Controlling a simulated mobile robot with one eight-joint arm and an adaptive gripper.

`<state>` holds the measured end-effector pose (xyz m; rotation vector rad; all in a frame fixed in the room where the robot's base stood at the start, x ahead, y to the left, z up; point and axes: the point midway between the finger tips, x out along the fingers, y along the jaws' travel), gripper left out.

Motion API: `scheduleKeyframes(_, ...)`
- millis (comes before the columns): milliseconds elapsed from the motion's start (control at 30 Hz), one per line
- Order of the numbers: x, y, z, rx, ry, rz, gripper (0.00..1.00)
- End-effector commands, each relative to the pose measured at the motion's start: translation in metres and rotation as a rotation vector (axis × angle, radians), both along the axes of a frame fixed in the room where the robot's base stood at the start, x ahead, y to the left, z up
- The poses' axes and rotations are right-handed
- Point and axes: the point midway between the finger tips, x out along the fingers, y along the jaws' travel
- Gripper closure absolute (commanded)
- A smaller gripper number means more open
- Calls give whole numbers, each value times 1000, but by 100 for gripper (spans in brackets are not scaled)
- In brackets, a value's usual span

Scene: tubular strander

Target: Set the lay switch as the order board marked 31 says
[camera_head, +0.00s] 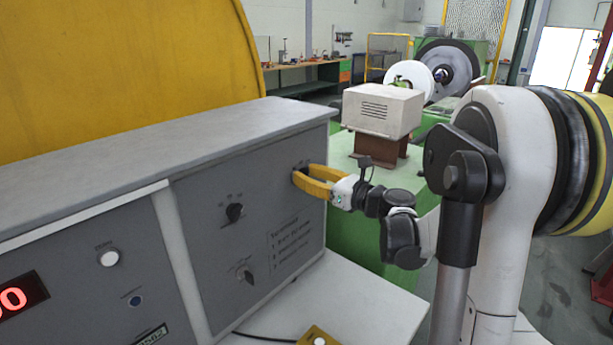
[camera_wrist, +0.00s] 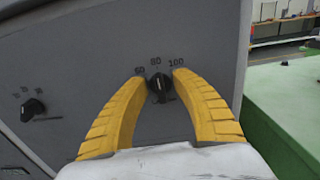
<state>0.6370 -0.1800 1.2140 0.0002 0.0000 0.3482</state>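A black rotary switch (camera_wrist: 160,86) marked 60, 80 and 100 is on the grey panel in the wrist view. Its pale pointer line looks roughly upright, toward 80. The yellow fingers of my gripper (camera_wrist: 160,77) stand on either side of it, tips close to it. I cannot tell whether they touch it. In the head view my gripper (camera_head: 296,177) reaches the panel's upper right and mostly hides this switch. Two other black rotary switches, an upper (camera_head: 235,212) and a lower (camera_head: 245,273), are to its left; their labels are unreadable. I see no board marked 31.
Left on the cabinet are a white button (camera_head: 109,258), a blue button (camera_head: 136,300) and a red display (camera_head: 18,296). Small printed lines (camera_head: 291,243) are on the panel. A pale box (camera_head: 383,110) stands behind my gripper. A yellow box (camera_head: 318,337) is at the bottom edge.

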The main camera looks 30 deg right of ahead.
Motion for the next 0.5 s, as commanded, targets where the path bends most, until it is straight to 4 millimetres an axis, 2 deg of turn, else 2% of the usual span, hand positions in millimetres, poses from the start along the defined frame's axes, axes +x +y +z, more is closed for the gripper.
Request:
scheduleKeyframes(100,0,0,0,0,0,0,68)
scheduleKeyframes(167,0,0,0,0,0,0,85)
scheduleKeyframes(200,0,0,0,0,0,0,97)
scheduleKeyframes(233,0,0,0,0,0,0,100)
scheduleKeyframes(500,0,0,0,0,-1,0,100)
